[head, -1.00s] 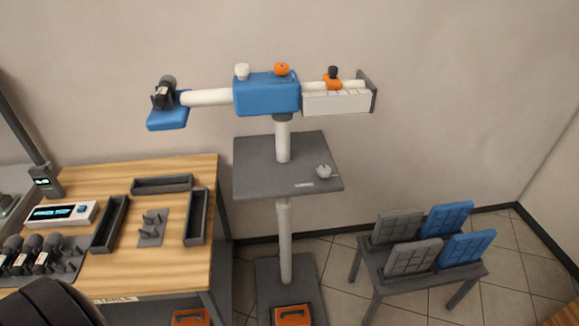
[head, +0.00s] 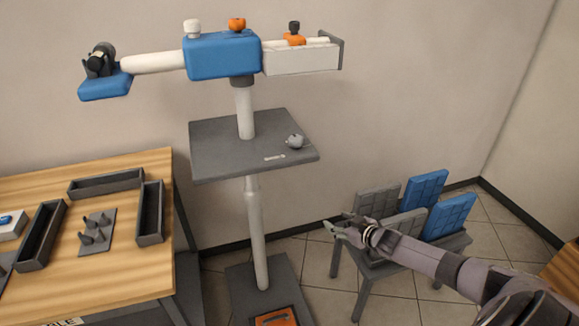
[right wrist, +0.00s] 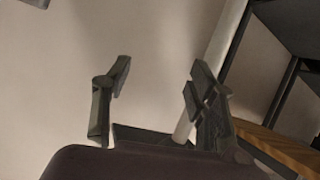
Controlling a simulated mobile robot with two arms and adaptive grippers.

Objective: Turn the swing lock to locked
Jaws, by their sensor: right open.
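A boom stand carries a blue head block (head: 222,55). A white knob (head: 192,28) and an orange knob (head: 237,24) stand on top of it. A black knob (head: 294,27) stands on an orange slider (head: 294,40) on the right part of the boom. I cannot tell from the pictures which knob is the swing lock or how it is set. My right gripper (head: 337,230) is open and empty, low and to the right of the stand's pole, well below the knobs. Its two spread fingers show in the right wrist view (right wrist: 155,82). My left gripper is not in view.
A wooden workbench (head: 100,270) with grey trays stands at the left. A small grey table (head: 380,265) with grey and blue panels stands behind my right arm.

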